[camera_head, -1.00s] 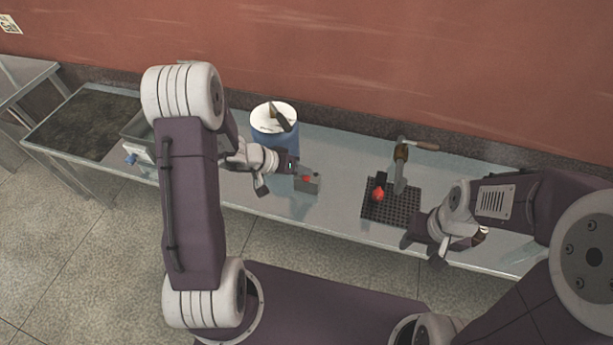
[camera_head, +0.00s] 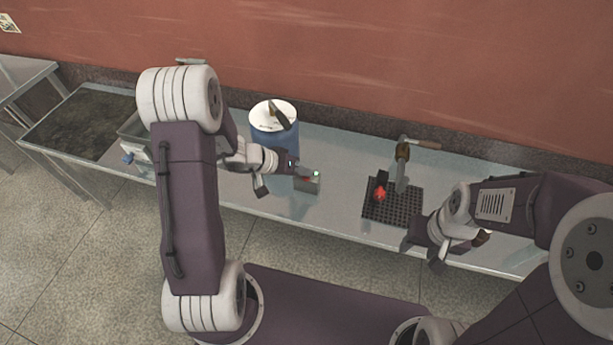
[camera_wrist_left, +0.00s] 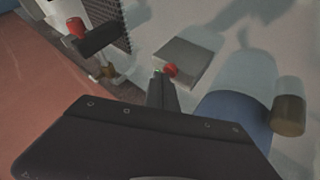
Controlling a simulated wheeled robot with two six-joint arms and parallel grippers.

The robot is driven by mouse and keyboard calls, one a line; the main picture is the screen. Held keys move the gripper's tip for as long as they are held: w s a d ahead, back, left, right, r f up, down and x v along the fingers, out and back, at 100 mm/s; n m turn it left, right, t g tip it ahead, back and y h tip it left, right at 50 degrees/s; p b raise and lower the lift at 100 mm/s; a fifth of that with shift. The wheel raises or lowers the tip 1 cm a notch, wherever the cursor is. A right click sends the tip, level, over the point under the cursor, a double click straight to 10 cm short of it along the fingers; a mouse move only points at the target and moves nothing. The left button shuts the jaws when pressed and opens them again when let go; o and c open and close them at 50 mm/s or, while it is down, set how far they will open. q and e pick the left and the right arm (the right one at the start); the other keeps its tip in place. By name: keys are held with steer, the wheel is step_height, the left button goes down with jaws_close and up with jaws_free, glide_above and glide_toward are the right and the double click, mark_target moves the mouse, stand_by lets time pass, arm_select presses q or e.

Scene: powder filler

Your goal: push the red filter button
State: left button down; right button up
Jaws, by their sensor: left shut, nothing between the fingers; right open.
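A small grey box (camera_head: 308,185) with a red button (camera_head: 306,179) on top sits on the metal table. The button also shows in the left wrist view (camera_wrist_left: 170,70). My left gripper (camera_head: 308,173) is shut and empty. Its fingertips are at the box's top, next to the red button, and partly hide it in the head view. A small green light (camera_wrist_left: 156,72) shows at the fingertips. I cannot tell whether they touch the button. My right gripper (camera_head: 477,239) is open and empty, over the table's front edge at the right.
A blue container (camera_head: 272,136) with a white top and a dark tool on it stands behind my left gripper. A black perforated mat (camera_head: 405,213) bears a dark device with a red part (camera_head: 380,193).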

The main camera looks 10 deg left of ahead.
mark_target(303, 178)
arm_select(q)
steer(key=shift+r, duration=0.4)
step_height(303, 178, up, 6)
steer(key=p, duration=0.2)
stand_by(0.4)
